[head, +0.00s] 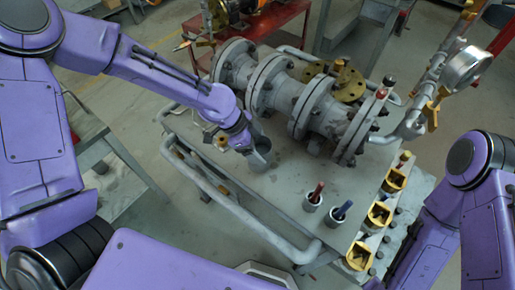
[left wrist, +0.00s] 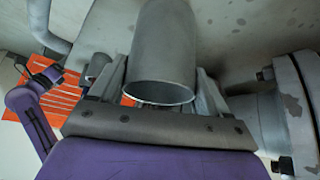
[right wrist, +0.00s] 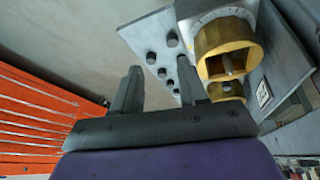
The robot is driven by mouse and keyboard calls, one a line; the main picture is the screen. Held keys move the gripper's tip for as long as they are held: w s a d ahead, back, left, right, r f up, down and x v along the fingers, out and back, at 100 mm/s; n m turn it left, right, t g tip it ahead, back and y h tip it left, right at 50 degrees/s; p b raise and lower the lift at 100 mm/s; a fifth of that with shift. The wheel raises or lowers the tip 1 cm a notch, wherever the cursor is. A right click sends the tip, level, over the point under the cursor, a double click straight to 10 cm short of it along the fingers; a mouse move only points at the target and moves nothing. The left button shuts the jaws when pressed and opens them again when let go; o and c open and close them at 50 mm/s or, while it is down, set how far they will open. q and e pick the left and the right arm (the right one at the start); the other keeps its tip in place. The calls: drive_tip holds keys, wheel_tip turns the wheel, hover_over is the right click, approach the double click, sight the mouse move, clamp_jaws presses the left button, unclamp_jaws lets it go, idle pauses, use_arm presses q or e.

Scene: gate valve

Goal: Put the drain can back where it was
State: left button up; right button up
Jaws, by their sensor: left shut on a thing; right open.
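The drain can is a plain grey metal cylinder with an open top. It shows large in the left wrist view (left wrist: 165,55), upright between the fingers of my left gripper (left wrist: 160,88). In the head view my left gripper (head: 254,150) is shut on the can (head: 259,161), at the left part of the grey bench top, beside the flanged pipe. The arm hides part of the can. I cannot tell whether its base touches the bench. My right gripper (right wrist: 158,92) is open and empty in the right wrist view, near yellow fittings.
A grey flanged valve body (head: 290,95) lies along the back of the bench (head: 245,190). Two small cups with red (head: 312,199) and blue (head: 341,211) handled tools stand near the front. Yellow sockets (head: 380,213) line the right edge. A pressure gauge (head: 467,67) rises at right.

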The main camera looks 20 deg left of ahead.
use_arm(q)
drive_tip(key=shift+s+f, duration=0.2)
drive_tip(key=shift+f, duration=0.75)
drive_tip(key=shift+w+a+f, duration=0.1)
drive_tip(key=shift+w+f, duration=0.05)
drive_tip(key=shift+w, duration=0.1)
drive_tip(key=o, duration=1.4)
drive_tip(key=shift+s, duration=0.1)
drive_tip(key=shift+o, duration=0.2)
drive_tip(key=v, duration=1.2)
